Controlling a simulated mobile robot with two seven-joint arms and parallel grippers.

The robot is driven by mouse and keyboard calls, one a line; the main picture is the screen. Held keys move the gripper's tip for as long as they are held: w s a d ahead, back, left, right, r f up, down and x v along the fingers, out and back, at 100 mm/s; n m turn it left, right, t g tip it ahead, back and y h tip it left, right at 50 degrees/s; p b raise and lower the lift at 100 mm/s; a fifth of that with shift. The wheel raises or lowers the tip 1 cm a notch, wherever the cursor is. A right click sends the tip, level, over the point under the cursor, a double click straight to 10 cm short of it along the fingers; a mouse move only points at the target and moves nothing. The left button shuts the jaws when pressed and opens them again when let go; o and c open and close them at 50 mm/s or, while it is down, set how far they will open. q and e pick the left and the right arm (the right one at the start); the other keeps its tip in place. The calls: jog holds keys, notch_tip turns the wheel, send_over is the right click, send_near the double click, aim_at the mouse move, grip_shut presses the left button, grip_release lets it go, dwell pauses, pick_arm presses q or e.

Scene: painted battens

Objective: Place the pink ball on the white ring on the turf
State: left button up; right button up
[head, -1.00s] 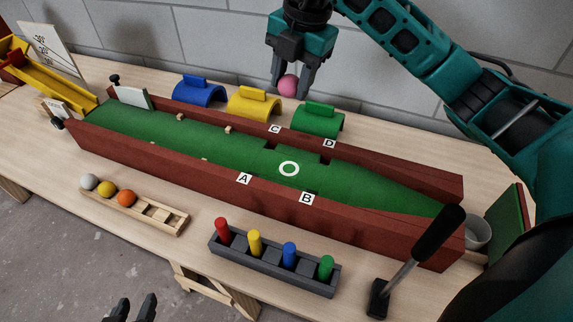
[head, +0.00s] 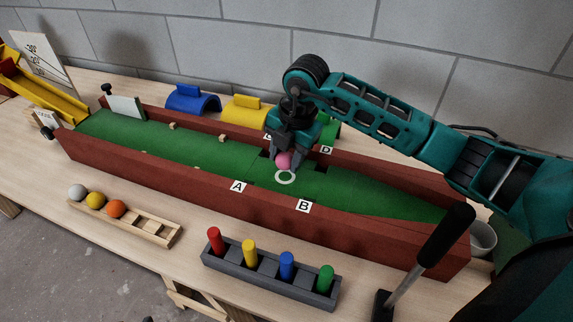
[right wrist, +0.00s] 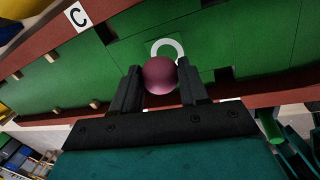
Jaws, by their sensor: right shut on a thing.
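The pink ball (head: 283,160) is held between the fingertips of my right gripper (head: 286,158), over the green turf (head: 200,150). The ball and the right gripper's fingers (right wrist: 160,84) also show in the right wrist view, with the ball (right wrist: 159,74) pinched between them. The white ring (head: 286,177) lies on the turf between the red side walls. In the head view the ball is just behind the ring; in the right wrist view it overlaps the ring's near edge (right wrist: 168,43). The exact gap between ball and turf cannot be told.
Red battens (head: 150,179) wall the turf. Blue (head: 192,99) and yellow (head: 245,111) arches stand behind it, a green one partly hidden. In front are a wooden rack (head: 140,222) with balls, a grey peg tray (head: 262,277) and a mallet (head: 445,236).

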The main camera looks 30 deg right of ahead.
jog(key=shift+f, duration=1.3)
jog(key=shift+f, duration=0.15)
jog(key=o, duration=1)
jog(key=shift+o, duration=0.2)
jog(key=shift+r, duration=0.45)
notch_tip(320, 180, up, 11)
jog(key=s+d+p, duration=0.1)
jog(key=s+p, duration=0.1)
jog(key=shift+d, duration=0.1)
